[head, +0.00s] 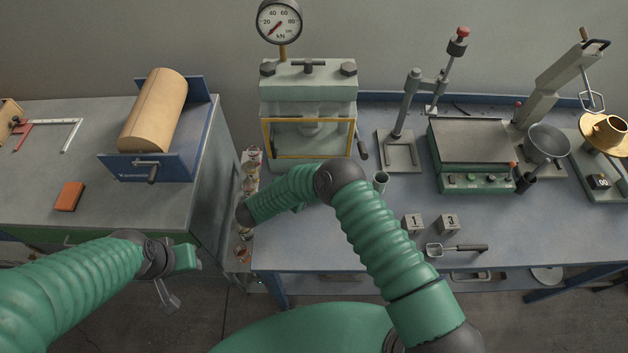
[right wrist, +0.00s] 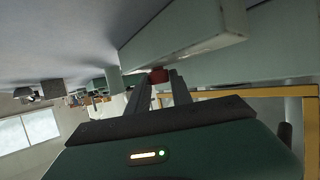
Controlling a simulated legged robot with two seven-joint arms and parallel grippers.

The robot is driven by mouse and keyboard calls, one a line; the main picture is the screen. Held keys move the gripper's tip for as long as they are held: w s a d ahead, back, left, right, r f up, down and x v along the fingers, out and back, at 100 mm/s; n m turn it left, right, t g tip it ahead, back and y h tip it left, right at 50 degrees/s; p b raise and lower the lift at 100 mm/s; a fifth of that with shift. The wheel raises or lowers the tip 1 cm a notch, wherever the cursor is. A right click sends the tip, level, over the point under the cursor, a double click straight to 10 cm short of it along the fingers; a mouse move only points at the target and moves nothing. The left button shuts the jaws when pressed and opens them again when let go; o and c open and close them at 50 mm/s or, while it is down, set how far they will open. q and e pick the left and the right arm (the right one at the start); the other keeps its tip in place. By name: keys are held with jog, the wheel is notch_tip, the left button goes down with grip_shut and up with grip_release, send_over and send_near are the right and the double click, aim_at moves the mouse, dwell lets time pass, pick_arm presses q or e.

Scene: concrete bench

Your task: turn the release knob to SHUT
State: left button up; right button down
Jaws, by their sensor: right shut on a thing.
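The press (head: 308,92) stands at the back of the bench with a yellow-framed guard. The red release knob (right wrist: 158,75) shows in the right wrist view, low on the press's pale green body. My right gripper (right wrist: 160,81) has its two fingers closed on the knob's sides. The knob's markings and angle cannot be read. In the head view my right arm crosses in front of the press base and hides the knob and gripper. My left gripper (head: 168,294) hangs away from the press, over the floor by the left cabinet. Whether its fingers are apart is unclear.
A pressure gauge (head: 280,21) tops the press. A stand (head: 405,110), a green scale (head: 472,150) and numbered blocks (head: 412,224) are on the bench to the right. A roll holder (head: 150,130) and an orange block (head: 69,196) are on the left cabinet.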

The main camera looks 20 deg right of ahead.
jog(key=c, duration=1.4)
grip_release()
jog(key=shift+s+a+f, duration=0.1)
jog(key=shift+f, duration=0.1)
jog(key=shift+o, duration=1.3)
jog(key=shift+r, duration=0.1)
jog(key=shift+a, duration=0.1)
jog(key=b+v, duration=0.2)
jog(key=v, duration=1.4)
jog(key=shift+a, duration=0.35)
jog(key=shift+s, duration=0.1)
